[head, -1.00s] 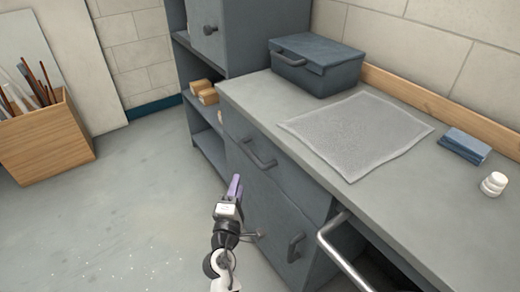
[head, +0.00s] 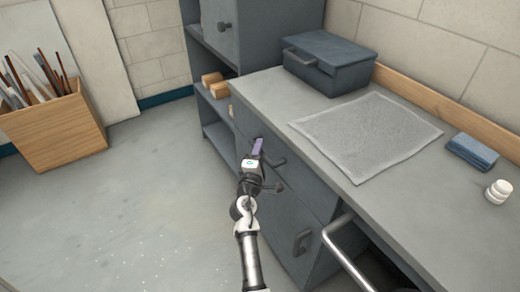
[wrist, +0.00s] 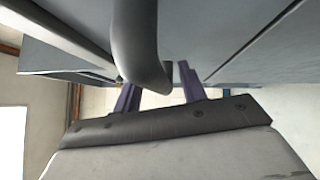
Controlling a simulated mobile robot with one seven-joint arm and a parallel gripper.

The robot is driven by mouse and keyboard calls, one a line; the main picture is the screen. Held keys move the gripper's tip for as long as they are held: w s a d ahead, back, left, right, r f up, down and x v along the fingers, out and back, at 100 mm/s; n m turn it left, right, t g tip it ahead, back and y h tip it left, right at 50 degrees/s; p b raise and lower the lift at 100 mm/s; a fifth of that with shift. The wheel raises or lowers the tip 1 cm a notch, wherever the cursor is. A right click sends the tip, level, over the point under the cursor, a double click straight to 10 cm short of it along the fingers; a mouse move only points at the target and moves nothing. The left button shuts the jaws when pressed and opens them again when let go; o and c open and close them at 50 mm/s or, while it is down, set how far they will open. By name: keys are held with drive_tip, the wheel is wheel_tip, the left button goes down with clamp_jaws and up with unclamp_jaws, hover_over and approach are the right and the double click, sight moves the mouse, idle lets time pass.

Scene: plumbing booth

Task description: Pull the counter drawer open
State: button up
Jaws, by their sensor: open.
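The grey counter drawer (head: 305,187) is the upper front under the countertop in the head view and looks shut. Its dark bar handle (head: 274,163) is partly hidden by my gripper. My gripper (head: 257,146) is at the drawer front, by the left part of this handle. In the wrist view, the handle (wrist: 140,45) looms large in the upper middle. Its curved lower end shows between the two purple fingers of my gripper (wrist: 158,85), which are apart. I cannot tell whether the fingers touch the handle.
A cupboard handle (head: 302,243) sits lower on the counter front. A pale metal bar (head: 346,255) juts out at right before a dark opening. On the countertop (head: 262,92) lie a grey mat (head: 368,135) and a lidded box (head: 328,65).

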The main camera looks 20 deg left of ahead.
drive_tip(key=shift+w, duration=0.15)
drive_tip(key=shift+c, duration=0.2)
clamp_jaws()
drive_tip(key=s+a+b, duration=0.5)
drive_tip(key=s+a, duration=1)
drive_tip(key=s, duration=0.4)
drive_tip(key=shift+s+b, duration=0.15)
drive_tip(key=shift+b, duration=0.2)
drive_tip(key=shift+o, duration=0.2)
unclamp_jaws()
